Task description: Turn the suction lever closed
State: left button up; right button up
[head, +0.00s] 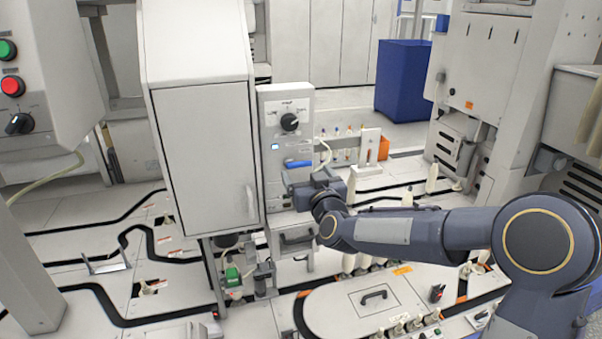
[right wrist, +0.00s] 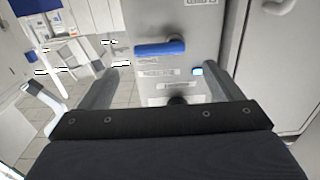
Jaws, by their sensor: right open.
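The suction lever is a blue bar handle (head: 299,164) on the front of the narrow grey panel (head: 272,106) beside the tall cabinet. It lies about level. In the right wrist view the blue lever (right wrist: 160,48) shows whole, ahead of the fingers and between their lines. My right gripper (head: 298,188) is just below the lever in the head view, close to the panel. In the right wrist view my right gripper (right wrist: 163,80) has its fingers wide apart with nothing between them. I see no contact with the lever. My left gripper is not in view.
A black rotary knob (head: 290,122) and a small lit display (head: 275,147) are on the same panel. The tall grey cabinet (head: 205,150) stands directly left. White bobbins and an orange block (head: 384,148) are to the right. A drawer-like handle (head: 297,238) is below.

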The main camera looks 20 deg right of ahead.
aim_at(300, 164)
jog(key=shift+w, duration=2.8)
jog(key=c, duration=1)
jog(key=shift+o, duration=0.2)
